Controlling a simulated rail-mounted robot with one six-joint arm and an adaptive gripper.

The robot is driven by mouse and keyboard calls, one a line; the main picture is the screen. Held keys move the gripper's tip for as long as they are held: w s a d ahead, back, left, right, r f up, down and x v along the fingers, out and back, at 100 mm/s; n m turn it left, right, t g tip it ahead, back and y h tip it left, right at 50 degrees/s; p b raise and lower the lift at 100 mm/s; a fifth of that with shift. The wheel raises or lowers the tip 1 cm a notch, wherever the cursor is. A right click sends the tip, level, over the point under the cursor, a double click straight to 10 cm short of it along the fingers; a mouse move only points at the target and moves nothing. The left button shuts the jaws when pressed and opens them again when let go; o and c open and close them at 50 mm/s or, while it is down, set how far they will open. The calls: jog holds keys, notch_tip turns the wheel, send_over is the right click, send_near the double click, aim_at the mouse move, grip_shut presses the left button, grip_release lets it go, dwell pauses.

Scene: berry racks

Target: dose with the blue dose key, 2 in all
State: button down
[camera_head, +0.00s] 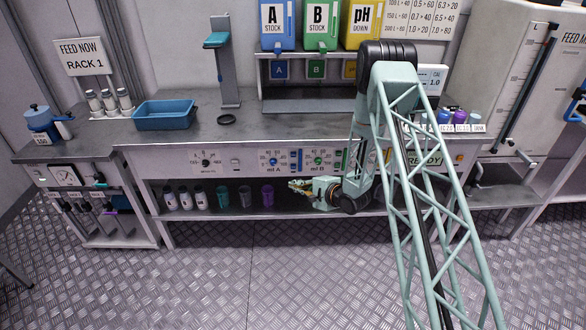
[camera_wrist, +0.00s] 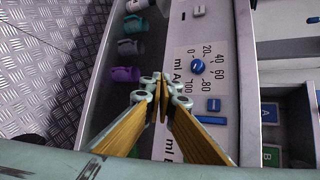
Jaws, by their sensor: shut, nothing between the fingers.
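The blue dose key is a small blue bar (camera_wrist: 214,104) on the white panel in the wrist view. It sits beside the round blue dial (camera_wrist: 197,66) of the "ml A" scale, which also shows on the front panel in the head view (camera_head: 273,161). My gripper (camera_head: 292,185) is in front of and below that panel in the head view, pointing left. In the wrist view its fingers (camera_wrist: 164,84) are shut and empty, to the left of the key in the picture. I cannot tell whether they touch the panel; a gap to the key shows.
A green dial (camera_head: 318,161) for "ml B" is right of the blue one. A white button (camera_head: 235,163) is left of it. A blue tray (camera_head: 165,115) lies on the counter.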

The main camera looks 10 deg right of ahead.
jog(key=shift+w, duration=0.2)
jog(key=shift+w+d+b, duration=0.15)
jog(key=shift+w+d, duration=0.1)
jog(key=shift+w, duration=1.1)
jog(key=shift+w+d+b, duration=0.1)
jog(key=shift+w+d, duration=0.15)
jog(key=shift+w, duration=1.15)
jog(key=shift+w+d+b, duration=0.15)
jog(key=shift+w+d, duration=0.1)
jog(key=shift+w, duration=1.1)
jog(key=shift+w+d, duration=0.15)
jog(key=shift+w, duration=0.75)
jog(key=shift+s, duration=0.1)
dwell(0.4)
jog(key=shift+s, duration=0.75)
jog(key=shift+s+a, duration=0.15)
jog(key=shift+a, duration=0.05)
jog(key=shift+s+a+p, duration=0.2)
jog(key=shift+s+p, duration=0.1)
jog(key=shift+s, duration=0.9)
jog(key=shift+s+a+p, duration=0.15)
jog(key=shift+s+p, duration=0.1)
jog(key=shift+s, duration=0.9)
